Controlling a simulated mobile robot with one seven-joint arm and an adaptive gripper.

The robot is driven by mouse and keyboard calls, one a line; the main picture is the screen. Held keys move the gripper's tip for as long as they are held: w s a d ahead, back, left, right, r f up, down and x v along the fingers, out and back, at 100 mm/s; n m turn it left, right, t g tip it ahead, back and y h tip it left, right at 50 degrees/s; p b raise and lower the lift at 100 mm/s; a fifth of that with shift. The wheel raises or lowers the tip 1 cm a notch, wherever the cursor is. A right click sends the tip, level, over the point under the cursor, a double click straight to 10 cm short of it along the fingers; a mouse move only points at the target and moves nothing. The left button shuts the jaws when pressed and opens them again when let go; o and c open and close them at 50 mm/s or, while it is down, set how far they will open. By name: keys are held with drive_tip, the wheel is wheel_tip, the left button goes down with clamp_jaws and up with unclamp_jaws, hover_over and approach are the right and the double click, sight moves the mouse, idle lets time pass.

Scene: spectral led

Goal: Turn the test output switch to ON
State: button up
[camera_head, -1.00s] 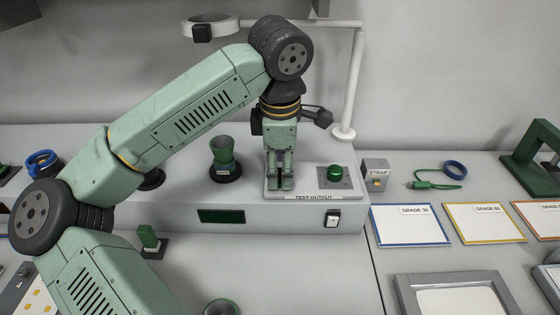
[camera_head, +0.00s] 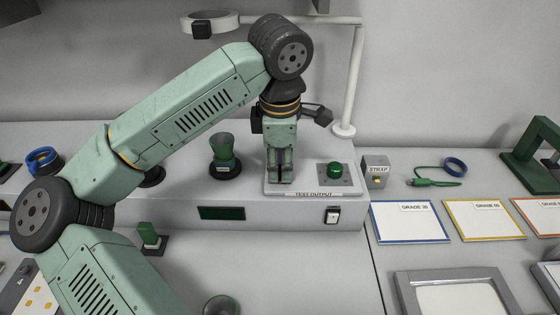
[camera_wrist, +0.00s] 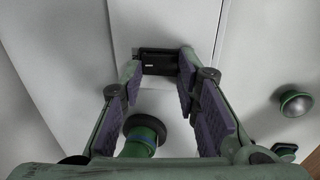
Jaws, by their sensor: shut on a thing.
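The test output panel (camera_head: 315,193) is a pale raised plate with a printed label, on top of the grey bench unit. A green dome button (camera_head: 335,171) sits on its right part. My gripper (camera_head: 280,180) points down over the panel's left part and hides the switch there in the head view. In the wrist view, my gripper's purple-padded fingers (camera_wrist: 160,72) stand on either side of a dark block (camera_wrist: 158,63), which appears to be the test output switch's handle. The fingers are shut on it. Its ON or OFF marking cannot be read.
A green cup-shaped piece (camera_head: 223,147) on a black base stands left of my gripper. A grey STRAP box (camera_head: 376,172) is at the right. A white post (camera_head: 352,85) rises behind. A rocker switch (camera_head: 332,215) is on the unit's front face.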

sight(280, 173)
drive_tip(key=shift+w+g, duration=0.2)
drive_tip(key=shift+g, duration=0.4)
drive_tip(key=shift+c, duration=0.3)
drive_tip(key=o, duration=1.2)
drive_tip(key=shift+c, duration=0.2)
wheel_tip(280, 173, up, 12)
drive_tip(key=shift+s, duration=0.3)
